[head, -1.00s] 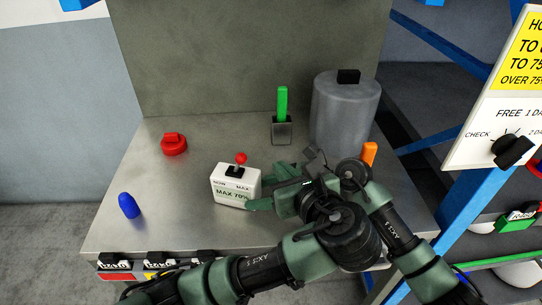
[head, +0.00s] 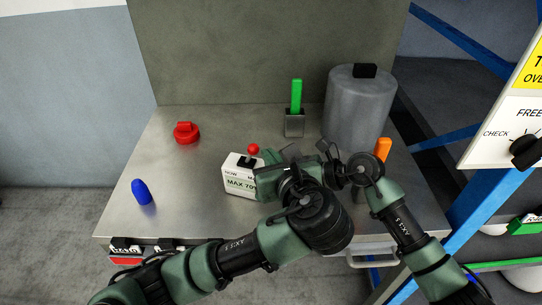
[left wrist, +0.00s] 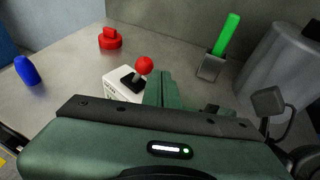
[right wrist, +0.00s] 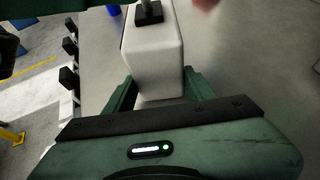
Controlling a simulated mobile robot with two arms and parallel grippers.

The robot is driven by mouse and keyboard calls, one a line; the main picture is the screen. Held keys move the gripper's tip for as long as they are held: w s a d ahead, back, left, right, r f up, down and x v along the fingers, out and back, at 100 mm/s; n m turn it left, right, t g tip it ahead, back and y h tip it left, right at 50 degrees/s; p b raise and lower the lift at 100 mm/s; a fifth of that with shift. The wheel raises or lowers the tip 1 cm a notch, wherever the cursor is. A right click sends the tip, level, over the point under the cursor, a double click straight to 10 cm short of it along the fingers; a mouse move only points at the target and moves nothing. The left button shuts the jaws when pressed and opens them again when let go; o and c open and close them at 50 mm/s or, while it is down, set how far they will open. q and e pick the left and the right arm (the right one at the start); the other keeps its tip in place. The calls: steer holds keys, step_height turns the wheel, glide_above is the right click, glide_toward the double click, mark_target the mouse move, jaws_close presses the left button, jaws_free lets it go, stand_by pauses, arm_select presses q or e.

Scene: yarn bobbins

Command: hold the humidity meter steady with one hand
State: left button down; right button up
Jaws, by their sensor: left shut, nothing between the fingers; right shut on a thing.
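The humidity meter (head: 241,176) is a white box on the metal table, with a dark lever topped by a red ball (head: 253,149) and a panel reading MAX 70%. In the right wrist view, the fingers of my right gripper (right wrist: 160,92) lie on either side of the white box, shut on it. In the head view my left arm mostly hides that gripper. My left gripper (left wrist: 164,90) is shut and empty. Its fingertips are just right of the red ball in the left wrist view; I cannot tell whether they touch.
A red knob-shaped piece (head: 186,133) and a blue piece (head: 141,191) stand left on the table. A green stick in a metal holder (head: 294,124), a large grey cylinder (head: 358,112) and an orange piece (head: 382,149) stand behind and right. The table's left part is mostly clear.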

arm_select(q)
steer(key=shift+a, duration=0.1)
steer(key=shift+w+a, duration=0.25)
steer(key=shift+a, duration=0.3)
steer(key=shift+s+d+r, duration=0.2)
steer(key=shift+d+r, duration=0.3)
steer(key=shift+r, duration=0.35)
steer(key=shift+s+d+r, duration=0.15)
steer(key=shift+d+r, duration=0.3)
steer(key=shift+r, duration=0.35)
steer(key=shift+s+d+r, duration=0.2)
steer(key=shift+d+r, duration=0.3)
steer(key=shift+r, duration=0.35)
